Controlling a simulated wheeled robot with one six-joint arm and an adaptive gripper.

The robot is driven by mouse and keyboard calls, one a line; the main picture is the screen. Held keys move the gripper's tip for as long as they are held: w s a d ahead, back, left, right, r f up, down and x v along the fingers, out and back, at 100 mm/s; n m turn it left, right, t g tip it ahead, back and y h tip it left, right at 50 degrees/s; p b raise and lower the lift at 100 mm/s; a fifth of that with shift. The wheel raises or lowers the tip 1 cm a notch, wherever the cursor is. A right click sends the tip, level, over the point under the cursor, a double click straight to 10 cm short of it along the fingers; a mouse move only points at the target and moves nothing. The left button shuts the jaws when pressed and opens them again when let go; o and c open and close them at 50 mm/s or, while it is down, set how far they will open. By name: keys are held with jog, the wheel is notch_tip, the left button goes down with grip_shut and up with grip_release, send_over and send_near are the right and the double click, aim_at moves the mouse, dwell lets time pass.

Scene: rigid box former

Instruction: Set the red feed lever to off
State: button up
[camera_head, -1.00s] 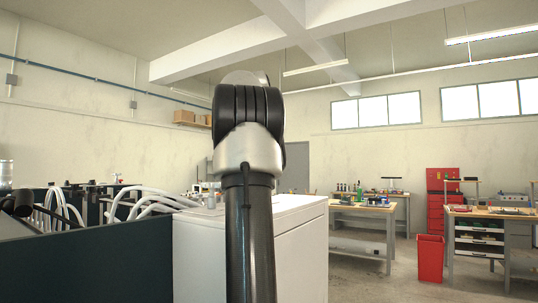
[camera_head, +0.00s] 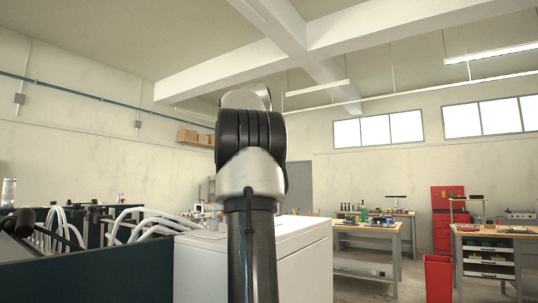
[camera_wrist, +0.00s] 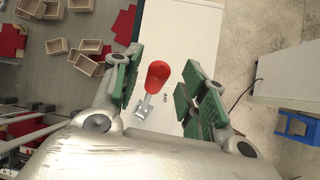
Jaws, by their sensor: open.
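The red feed lever (camera_wrist: 157,76) shows in the wrist view, with a red knob on a short metal shaft and a metal base (camera_wrist: 143,106). It stands on a white panel (camera_wrist: 180,35) that carries small dark lettering. My gripper (camera_wrist: 157,82) is open, with one green-padded finger on each side of the lever. The picture shows gaps between the knob and both fingers; I cannot tell the depth between them. In the head view my arm covers the middle, and neither the lever nor the fingers show.
In the wrist view, several small open boxes (camera_wrist: 90,46) and red pieces lie on a grey surface at left. A blue item (camera_wrist: 297,126) is on the floor at right. In the head view, a white cabinet (camera_head: 305,255), workbenches (camera_head: 375,240) and a red bin (camera_head: 438,278) show.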

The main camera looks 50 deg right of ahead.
jog(key=v, duration=0.8)
jog(key=shift+r, duration=0.15)
jog(key=shift+a, duration=0.15)
